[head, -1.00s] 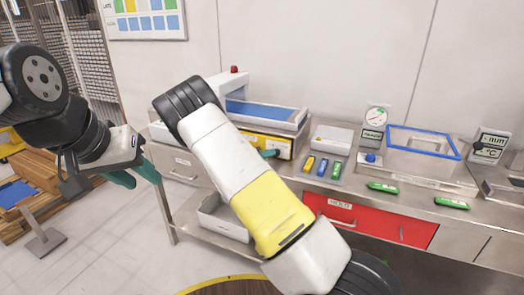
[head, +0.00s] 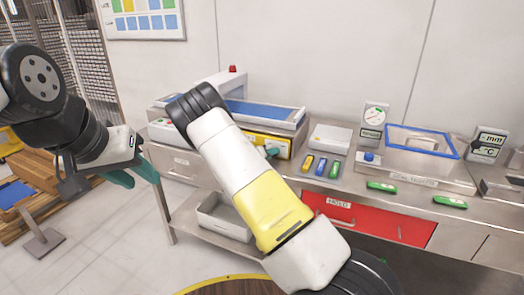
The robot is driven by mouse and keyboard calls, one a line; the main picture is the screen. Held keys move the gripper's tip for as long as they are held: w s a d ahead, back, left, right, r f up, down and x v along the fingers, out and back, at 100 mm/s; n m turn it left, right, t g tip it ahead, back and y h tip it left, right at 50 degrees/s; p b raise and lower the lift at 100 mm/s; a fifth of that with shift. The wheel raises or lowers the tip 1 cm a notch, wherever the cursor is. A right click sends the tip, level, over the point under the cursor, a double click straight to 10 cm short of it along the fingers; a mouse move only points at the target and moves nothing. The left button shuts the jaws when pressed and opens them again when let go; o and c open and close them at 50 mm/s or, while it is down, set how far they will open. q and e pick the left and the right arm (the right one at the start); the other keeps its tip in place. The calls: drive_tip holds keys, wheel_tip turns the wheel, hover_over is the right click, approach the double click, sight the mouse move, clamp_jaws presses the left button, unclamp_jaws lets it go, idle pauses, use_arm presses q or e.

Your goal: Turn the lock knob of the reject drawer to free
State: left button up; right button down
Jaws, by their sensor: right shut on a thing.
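A machine with a blue belt (head: 262,113) stands on the steel bench. Its front carries a yellow panel (head: 262,140), which I take for the reject drawer's front. My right gripper (head: 271,152) is at this panel, mostly hidden behind my own forearm. Only a teal fingertip shows, and it is shut at the panel's face. The lock knob itself is covered by the gripper and arm, so its angle cannot be read. My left gripper (head: 133,176) hangs at the left with its teal fingers apart, empty and away from the bench.
A red drawer marked HOLD (head: 375,222) sits under the bench top. Yellow, blue and green pieces (head: 321,167) lie beside a pale box (head: 330,138). A blue-rimmed clear bin (head: 420,142) stands to the right. A grey tray (head: 226,217) lies on the lower shelf.

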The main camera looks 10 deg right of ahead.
drive_tip(key=shift+m, duration=0.3)
drive_tip(key=m+y, duration=0.2)
drive_tip(key=shift+s+d+r+m, duration=0.15)
drive_tip(key=shift+m, duration=0.15)
drive_tip(key=m, duration=0.1)
drive_tip(key=m+t+y, duration=0.1)
drive_tip(key=m+y, duration=0.1)
drive_tip(key=shift+s+d+m+t, duration=0.15)
drive_tip(key=shift+d+m+t, duration=0.15)
drive_tip(key=shift+t, duration=0.1)
drive_tip(key=shift+s+d+m+t+y, duration=0.1)
drive_tip(key=shift+m+t+y, duration=0.6)
drive_tip(key=shift+m, duration=0.5)
drive_tip(key=shift+m+t+y, duration=0.6)
drive_tip(key=shift+m+y, duration=0.1)
drive_tip(key=shift+m, duration=0.9)
drive_tip(key=c, duration=1.4)
unclamp_jaws()
